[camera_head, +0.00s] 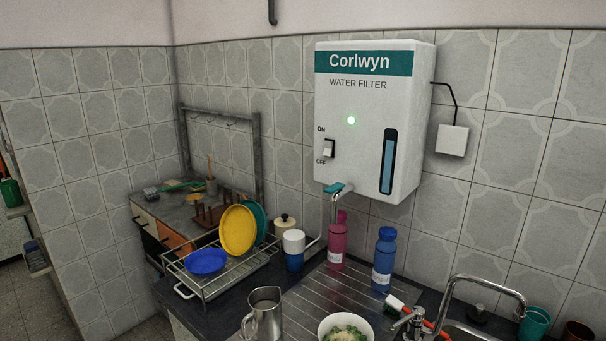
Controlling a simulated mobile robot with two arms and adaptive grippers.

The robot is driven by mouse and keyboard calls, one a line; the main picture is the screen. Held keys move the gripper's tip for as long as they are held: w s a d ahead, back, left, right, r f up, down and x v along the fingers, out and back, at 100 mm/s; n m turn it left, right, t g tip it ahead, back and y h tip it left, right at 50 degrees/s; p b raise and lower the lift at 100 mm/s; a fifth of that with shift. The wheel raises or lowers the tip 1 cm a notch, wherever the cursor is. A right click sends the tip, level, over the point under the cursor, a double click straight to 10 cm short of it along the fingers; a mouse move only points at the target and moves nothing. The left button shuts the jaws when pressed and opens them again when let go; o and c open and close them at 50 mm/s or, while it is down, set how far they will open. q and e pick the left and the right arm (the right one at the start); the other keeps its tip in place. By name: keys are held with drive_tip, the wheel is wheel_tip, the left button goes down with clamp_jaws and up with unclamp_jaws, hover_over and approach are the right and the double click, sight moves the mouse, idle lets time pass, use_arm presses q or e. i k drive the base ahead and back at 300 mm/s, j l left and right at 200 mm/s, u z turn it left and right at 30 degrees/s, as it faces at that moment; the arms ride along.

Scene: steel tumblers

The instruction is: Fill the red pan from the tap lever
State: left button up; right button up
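The white water filter (360,135) hangs on the tiled wall, with a green light lit on its front. A tap with a teal lever (335,188) sticks out below its lower left corner. A pink bottle (337,246) stands on the ribbed drainboard below the tap; I cannot tell if it is right under the spout. I see no red pan in this view. A curved metal sink faucet (487,279) stands at the lower right. Neither of my grippers shows.
A blue bottle (383,262) stands right of the pink one. A metal pitcher (266,318) and a white bowl of food (346,323) are at the front. A wire dish rack (222,275) holds a yellow plate (238,230) and a blue bowl (206,261) at left.

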sight(418, 312)
drive_tip(key=k+j, duration=0.8)
drive_tip(key=k, duration=0.1)
